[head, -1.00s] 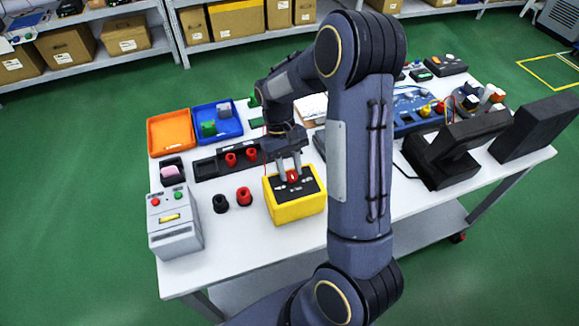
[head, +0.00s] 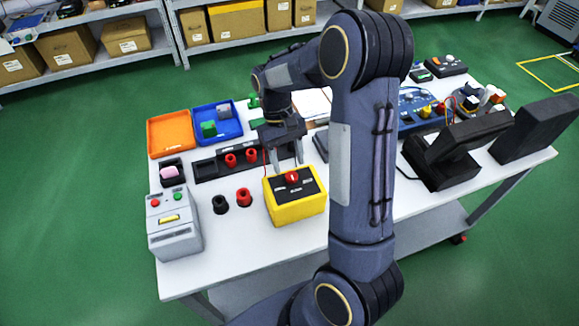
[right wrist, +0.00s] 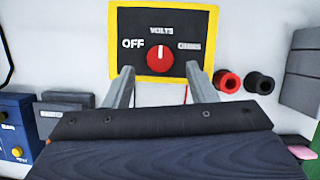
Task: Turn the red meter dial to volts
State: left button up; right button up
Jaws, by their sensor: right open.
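The yellow meter (head: 298,209) stands on the white table, with a black face and a red dial (head: 292,177) on top. In the right wrist view the red dial (right wrist: 160,59) has a white mark pointing straight up at the word VOLTS. OFF is to its left, and a label that looks like OHMS is to its right. My right gripper (head: 285,166) is open and empty, just behind and above the dial, with its fingers apart from it. In the right wrist view its fingertips (right wrist: 160,70) lie either side below the dial. My left gripper is not in view.
A black plug (head: 220,204) and a red plug (head: 244,197) stand left of the meter. A grey box with buttons (head: 174,228) is at the front left. Behind are a black rack (head: 207,168), an orange tray (head: 170,131) and a blue tray (head: 231,133).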

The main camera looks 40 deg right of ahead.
jog(key=v, duration=0.5)
dwell(0.4)
